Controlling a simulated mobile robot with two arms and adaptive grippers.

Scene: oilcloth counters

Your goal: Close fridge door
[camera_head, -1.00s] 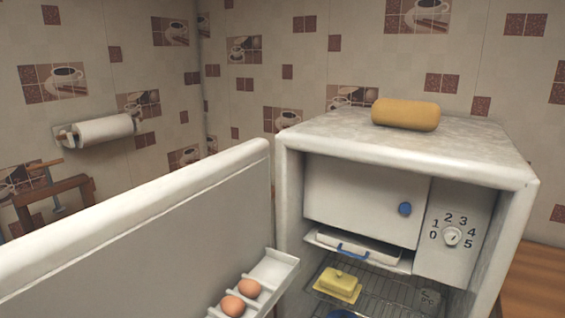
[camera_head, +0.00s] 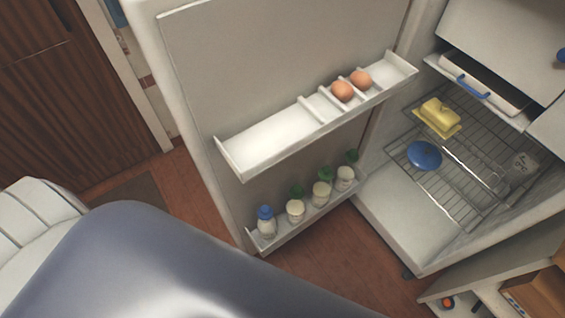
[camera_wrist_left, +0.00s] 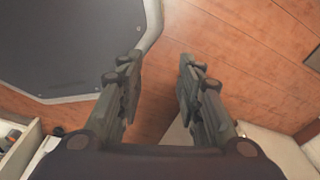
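The fridge door (camera_head: 240,70) stands wide open in the head view, its inner side facing me. Its upper shelf (camera_head: 262,137) holds two eggs (camera_head: 342,91), and its lower shelf (camera_head: 312,212) holds several small bottles and jars. The fridge body (camera_head: 405,222) is at the right with its interior exposed. My left gripper (camera_wrist_left: 158,65) shows in the left wrist view with its two fingers apart and nothing between them, above a wooden floor. It is not seen in the head view, so its distance to the door is unclear. My right gripper is not in view.
Inside the fridge are a yellow butter dish (camera_head: 438,117), a blue lid (camera_head: 424,155) and a wire rack (camera_head: 470,190). A wooden cabinet (camera_head: 60,90) stands at the left. Wooden floor (camera_head: 345,255) shows below the door.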

